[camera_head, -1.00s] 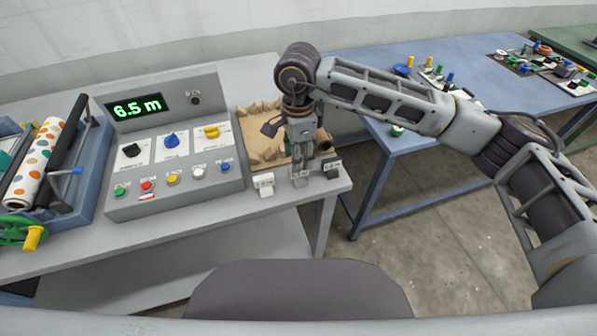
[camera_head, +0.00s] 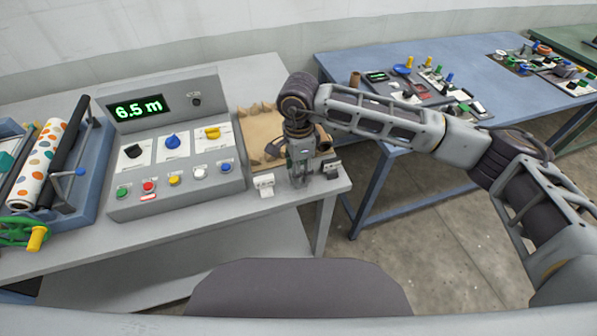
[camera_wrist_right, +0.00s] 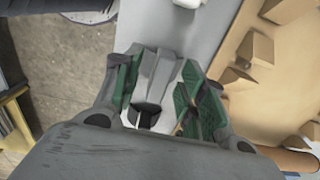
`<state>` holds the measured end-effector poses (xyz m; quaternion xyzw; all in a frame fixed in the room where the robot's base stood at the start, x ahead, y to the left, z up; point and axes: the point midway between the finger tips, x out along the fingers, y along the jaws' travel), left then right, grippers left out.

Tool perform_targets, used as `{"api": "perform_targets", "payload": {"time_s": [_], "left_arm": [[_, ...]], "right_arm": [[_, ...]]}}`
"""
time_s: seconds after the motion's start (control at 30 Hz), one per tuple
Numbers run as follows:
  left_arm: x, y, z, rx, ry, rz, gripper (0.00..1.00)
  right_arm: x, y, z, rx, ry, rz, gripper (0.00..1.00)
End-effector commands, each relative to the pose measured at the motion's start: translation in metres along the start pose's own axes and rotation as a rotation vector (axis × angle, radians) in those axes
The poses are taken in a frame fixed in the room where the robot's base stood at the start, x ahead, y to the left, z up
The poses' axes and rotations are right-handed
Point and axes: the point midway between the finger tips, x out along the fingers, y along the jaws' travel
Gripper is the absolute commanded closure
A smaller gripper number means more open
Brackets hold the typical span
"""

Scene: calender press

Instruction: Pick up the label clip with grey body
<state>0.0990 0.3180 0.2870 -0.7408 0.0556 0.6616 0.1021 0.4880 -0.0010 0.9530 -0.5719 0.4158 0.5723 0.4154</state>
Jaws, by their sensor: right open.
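The label clip with grey body (camera_wrist_right: 155,72) shows between the two fingers of my right gripper (camera_wrist_right: 158,92) in the right wrist view. The green-padded fingers stand on either side of it, apart from each other. In the head view my right gripper (camera_head: 301,180) points down at the table's front right edge and hides most of the grey clip. A white clip (camera_head: 264,184) stands to its left and a dark clip (camera_head: 331,167) to its right. My left gripper is not in view.
A cardboard-coloured tray (camera_head: 256,125) with raised pieces lies behind the clips. A grey control panel (camera_head: 165,140) with knobs and buttons stands to the left. A blue table (camera_head: 340,68) with several items is at the back right.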

Motion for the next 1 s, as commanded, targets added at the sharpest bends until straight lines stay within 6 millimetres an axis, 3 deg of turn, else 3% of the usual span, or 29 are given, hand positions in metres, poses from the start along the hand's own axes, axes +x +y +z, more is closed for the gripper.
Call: {"api": "perform_targets", "payload": {"time_s": [0.57,0.9,1.0], "left_arm": [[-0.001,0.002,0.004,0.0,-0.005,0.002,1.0],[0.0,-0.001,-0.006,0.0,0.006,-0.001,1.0],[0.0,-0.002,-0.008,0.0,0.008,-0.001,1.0]], "right_arm": [[0.007,0.0,0.0,0.0,0.0,-0.001,0.59],[0.007,0.0,0.0,0.0,0.0,-0.001,1.0],[0.007,0.0,0.0,0.0,0.0,-0.001,1.0]]}}
